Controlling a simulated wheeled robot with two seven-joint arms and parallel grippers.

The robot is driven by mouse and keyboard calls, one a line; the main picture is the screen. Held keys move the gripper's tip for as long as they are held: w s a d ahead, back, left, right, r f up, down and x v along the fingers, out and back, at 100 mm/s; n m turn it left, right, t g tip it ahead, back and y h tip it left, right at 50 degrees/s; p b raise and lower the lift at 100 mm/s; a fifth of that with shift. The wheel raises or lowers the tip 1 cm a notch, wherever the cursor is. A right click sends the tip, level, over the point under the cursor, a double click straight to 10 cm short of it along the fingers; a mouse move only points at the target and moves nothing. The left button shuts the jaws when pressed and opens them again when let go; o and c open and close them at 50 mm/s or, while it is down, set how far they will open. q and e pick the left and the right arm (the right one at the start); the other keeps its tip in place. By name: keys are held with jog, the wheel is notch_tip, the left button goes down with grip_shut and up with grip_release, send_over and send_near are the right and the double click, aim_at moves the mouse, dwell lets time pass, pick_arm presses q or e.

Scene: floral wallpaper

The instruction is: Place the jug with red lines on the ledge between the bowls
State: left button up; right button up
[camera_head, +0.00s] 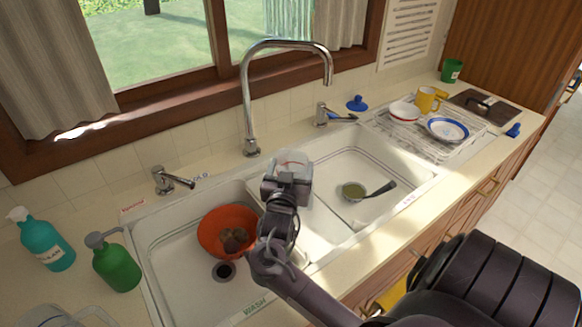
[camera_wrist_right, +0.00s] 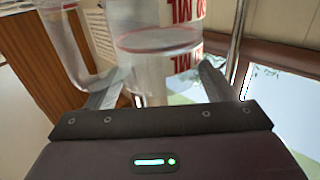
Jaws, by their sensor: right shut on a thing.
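The clear jug with red lines (camera_head: 292,157) is mostly hidden behind my right gripper (camera_head: 288,178) in the head view. In the right wrist view the jug (camera_wrist_right: 160,55) stands between the two fingers, with red lines and red lettering on its clear wall and its handle at the left. My right gripper is shut on it. It appears held above the sink, near the back of the ledge (camera_head: 318,226) between the two bowls; the exact height is hard to tell. My left gripper is not in view.
The left bowl (camera_head: 170,262) holds an orange basin (camera_head: 210,222) with brown items. The right bowl (camera_head: 345,165) holds a ladle-like pan (camera_head: 354,190). The tall tap (camera_head: 249,105) rises behind the ledge.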

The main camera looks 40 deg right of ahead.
jog(key=shift+f, duration=0.1)
jog(key=o, duration=1.3)
jog(key=b+v, duration=0.1)
jog(key=v, duration=0.5)
jog(key=b+v, duration=0.1)
jog(key=v, duration=0.5)
jog(key=shift+r, duration=0.25)
